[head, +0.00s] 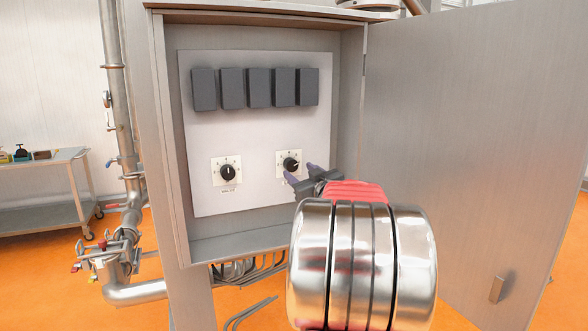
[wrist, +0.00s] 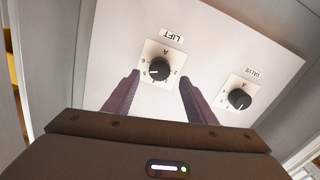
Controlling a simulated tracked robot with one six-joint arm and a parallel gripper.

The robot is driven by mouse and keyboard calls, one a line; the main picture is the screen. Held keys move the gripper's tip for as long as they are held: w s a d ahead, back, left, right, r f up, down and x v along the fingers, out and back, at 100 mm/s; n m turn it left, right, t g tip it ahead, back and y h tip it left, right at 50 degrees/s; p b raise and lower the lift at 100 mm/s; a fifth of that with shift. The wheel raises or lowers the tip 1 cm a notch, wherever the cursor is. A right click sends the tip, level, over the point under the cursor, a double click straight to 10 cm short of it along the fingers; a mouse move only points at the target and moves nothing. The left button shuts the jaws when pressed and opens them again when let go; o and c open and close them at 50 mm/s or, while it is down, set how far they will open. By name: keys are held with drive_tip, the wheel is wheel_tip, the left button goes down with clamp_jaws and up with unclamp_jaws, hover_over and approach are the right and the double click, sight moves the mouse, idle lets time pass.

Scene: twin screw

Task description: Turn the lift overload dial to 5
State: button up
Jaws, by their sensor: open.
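The lift overload dial (head: 290,163) is the right of two black knobs on square white plates inside the open cabinet. In the wrist view the lift dial (wrist: 159,69) appears with its "LIFT" label upside down. Its pale pointer mark is toward the lower left there; the number it meets is too small to read surely. My gripper (head: 300,174) is in front of this dial, just below it in the head view. In the wrist view its two purple fingers (wrist: 160,79) are open, spread left and right of the knob, with no visible contact.
The valve dial (head: 227,173) sits left of the lift dial; in the wrist view it is at the right (wrist: 240,99). Several dark grey blocks (head: 258,88) line the panel's top. The cabinet door (head: 470,130) stands open at the right. Pipes (head: 122,120) run at the left.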

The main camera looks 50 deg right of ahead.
sight(292, 166)
drive_tip(key=shift+x, duration=2.75)
drive_tip(key=shift+c, duration=0.2)
drive_tip(key=c, duration=1)
drive_tip(key=shift+n, duration=0.3)
drive_tip(key=shift+a+n, duration=0.1)
drive_tip(key=shift+n, duration=1.7)
